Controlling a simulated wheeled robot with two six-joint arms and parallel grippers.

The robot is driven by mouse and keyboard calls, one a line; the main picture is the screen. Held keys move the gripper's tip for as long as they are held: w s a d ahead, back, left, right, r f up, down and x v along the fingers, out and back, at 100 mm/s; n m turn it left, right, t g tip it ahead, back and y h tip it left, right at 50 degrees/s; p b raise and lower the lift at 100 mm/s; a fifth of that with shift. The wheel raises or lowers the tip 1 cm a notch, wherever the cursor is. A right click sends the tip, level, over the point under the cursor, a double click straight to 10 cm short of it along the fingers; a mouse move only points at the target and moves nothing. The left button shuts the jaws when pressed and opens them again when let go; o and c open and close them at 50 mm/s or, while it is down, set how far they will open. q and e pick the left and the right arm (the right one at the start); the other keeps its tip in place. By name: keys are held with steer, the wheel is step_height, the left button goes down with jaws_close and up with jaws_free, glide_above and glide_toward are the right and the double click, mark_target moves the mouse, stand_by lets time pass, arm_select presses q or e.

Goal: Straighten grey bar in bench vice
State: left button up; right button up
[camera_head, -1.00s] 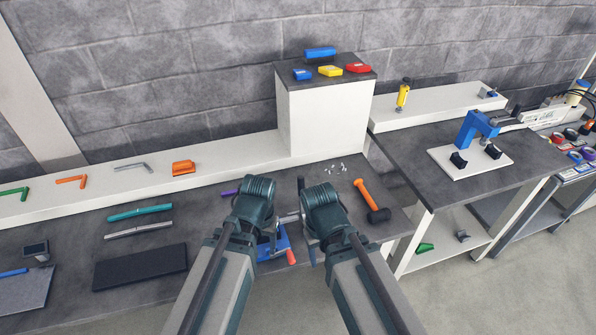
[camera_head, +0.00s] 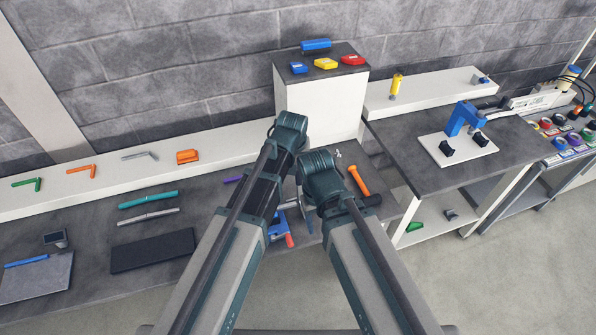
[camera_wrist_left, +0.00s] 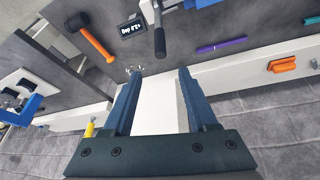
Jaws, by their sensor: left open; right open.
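A grey bar (camera_head: 148,216), slightly bent, lies on the dark bench at left, below a teal bar (camera_head: 148,199). The blue vice (camera_head: 278,230) with a red handle end is mostly hidden behind my arms; I cannot tell whether its jaws hold anything. My right gripper (camera_head: 303,206) is open by the vice, partly covered by its own wrist. My left gripper (camera_wrist_left: 161,76) is open and empty in the left wrist view, above the white block; in the head view its wrist hides the fingers.
An orange-handled hammer (camera_head: 359,180) lies right of my right wrist. A small display (camera_wrist_left: 132,26) shows near the vice. A white block (camera_head: 310,105) with coloured blocks on top stands behind. A black mat (camera_head: 152,250) lies at left. Bent pieces, one grey (camera_head: 140,155), rest on the shelf.

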mark_target(298, 170)
arm_select(q)
steer(key=b+x, duration=1.2)
steer(key=x, duration=0.2)
steer(key=shift+s+a+b, duration=0.1)
steer(key=shift+b, duration=0.3)
steer(key=shift+r, duration=0.1)
jaws_close()
stand_by(0.9)
